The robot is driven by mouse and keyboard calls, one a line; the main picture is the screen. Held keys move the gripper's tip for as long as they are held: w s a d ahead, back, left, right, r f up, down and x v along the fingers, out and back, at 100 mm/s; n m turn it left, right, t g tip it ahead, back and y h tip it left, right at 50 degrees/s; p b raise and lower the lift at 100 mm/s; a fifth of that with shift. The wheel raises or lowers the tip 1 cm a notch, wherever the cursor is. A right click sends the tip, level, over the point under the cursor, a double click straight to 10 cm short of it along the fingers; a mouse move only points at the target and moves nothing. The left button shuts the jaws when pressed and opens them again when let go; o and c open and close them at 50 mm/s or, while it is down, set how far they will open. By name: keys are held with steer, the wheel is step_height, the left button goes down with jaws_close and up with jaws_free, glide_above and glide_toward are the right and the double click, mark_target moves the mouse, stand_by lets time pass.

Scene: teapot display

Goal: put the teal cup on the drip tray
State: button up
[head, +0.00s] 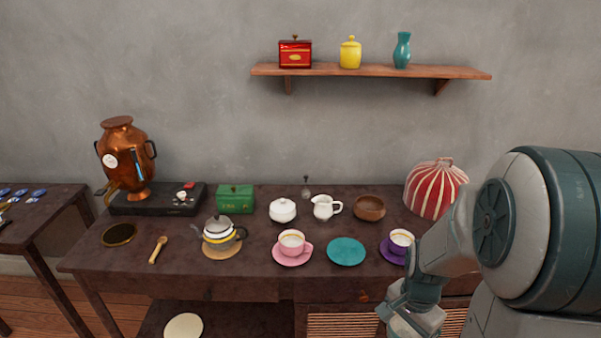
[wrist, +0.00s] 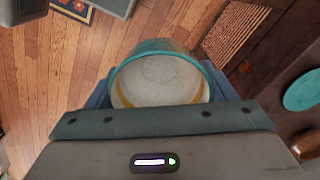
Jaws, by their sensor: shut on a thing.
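The teal cup (wrist: 160,78) fills the middle of the wrist view, with a teal rim and a white inside with a yellow band. My gripper (wrist: 158,110) is shut on it, and the floor shows beyond it. In the head view my gripper (head: 410,315) is low at the right, in front of the table's front edge; the cup cannot be made out there. The drip tray appears to be the dark round dish with a gold rim (head: 119,235), at the table's left end below the copper urn's tap. It looks empty.
The table (head: 185,268) holds a teal saucer (head: 346,251), a pink cup (head: 291,243), a purple-saucered cup (head: 400,240), a teapot (head: 220,234) and a wooden spoon (head: 158,249). The copper urn (head: 127,160) stands behind the dish. There is open air before the table.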

steer(key=w+a+f+n, duration=0.7)
steer(key=w+f+n, duration=0.2)
steer(key=w+n, duration=0.2)
steer(key=shift+w+f, duration=0.3)
steer(key=shift+w, duration=0.65)
